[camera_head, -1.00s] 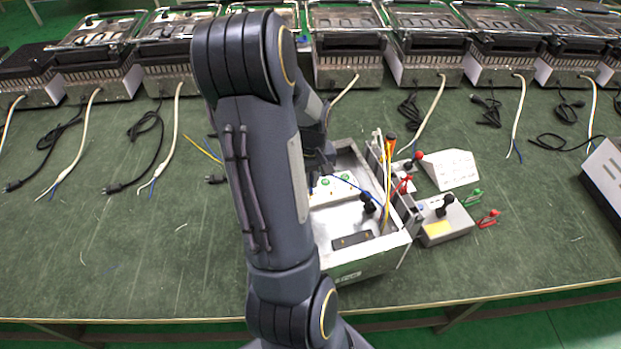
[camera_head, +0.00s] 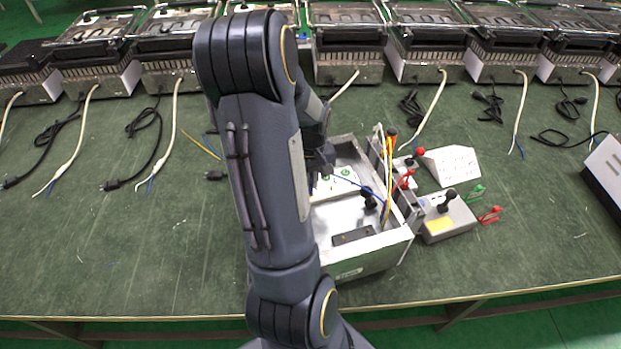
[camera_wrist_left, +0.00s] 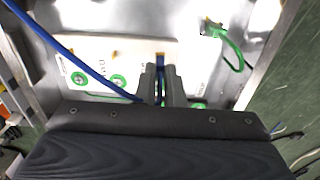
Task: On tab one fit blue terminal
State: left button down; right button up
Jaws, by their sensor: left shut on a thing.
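My left gripper (camera_wrist_left: 160,85) is shut on the blue terminal (camera_wrist_left: 160,60) at the end of a blue wire (camera_wrist_left: 62,50). In the left wrist view the terminal shows between the fingertips, over the white board (camera_wrist_left: 98,52) with green round marks. I cannot tell whether the terminal touches a tab. In the head view the blue wire (camera_head: 360,186) runs from near my left gripper (camera_head: 318,180) to the right, over the metal housing (camera_head: 365,265). My left arm hides much of the housing's left side. My right gripper is not in view.
A green wire (camera_wrist_left: 228,50) loops at the board's right end. A grey box with a black lever (camera_head: 445,218), a white sloped block (camera_head: 450,166) and red and green clips (camera_head: 490,214) lie right of the housing. Several grills stand behind.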

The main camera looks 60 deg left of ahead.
pick_arm(q)
jog(key=shift+f, duration=0.3)
jog(key=c, duration=1.5)
grip_release()
jog(key=shift+o, duration=0.2)
notch_tip(320, 180, up, 8)
jog(key=shift+f, duration=0.1)
jog(key=w+d+r+m+t+h, duration=0.1)
jog(key=d+r+m+t, duration=0.15)
jog(key=d, duration=0.35)
jog(key=w+d+r+m+t, duration=0.1)
jog(key=d+r+m, duration=0.2)
jog(key=d, duration=0.4)
jog(key=s+d+r+m+t+h, duration=0.1)
jog(key=s+d+m, duration=0.1)
jog(key=d+m, duration=0.2)
jog(key=s+d+r+m+t+h, duration=0.1)
jog(key=s+d+m, duration=0.2)
jog(key=d, duration=0.8)
jog(key=shift+d+m+h, duration=0.2)
jog(key=shift+m+h, duration=0.2)
jog(key=shift+m, duration=0.25)
